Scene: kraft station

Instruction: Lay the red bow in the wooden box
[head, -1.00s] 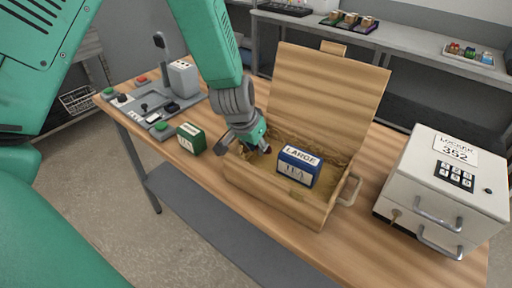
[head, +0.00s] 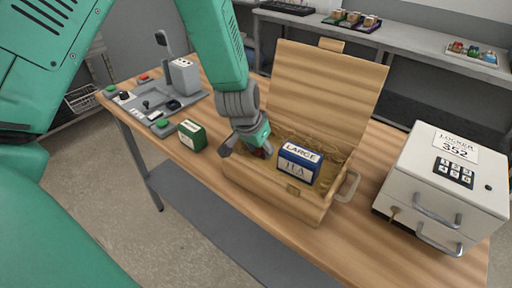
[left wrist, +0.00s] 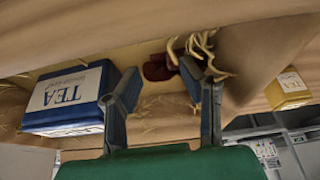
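The wooden box (head: 268,190) stands open on the table with its lid raised at the back and straw inside. My left gripper (head: 258,152) points down into the left part of the box. In the left wrist view its two fingers (left wrist: 160,82) are spread apart. A dark red thing, apparently the red bow (left wrist: 157,68), shows between and beyond the fingertips, with straw strands beside it. A bit of red also shows at the fingertips in the head view. I cannot tell whether the fingers touch it. My right gripper is not in view.
A blue tea box (head: 298,163) sits in the wooden box, right of my left gripper. A green box (head: 192,135) stands on the table to the left. A grey control panel (head: 155,103) is further left, and a white locker (head: 442,185) stands at the right.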

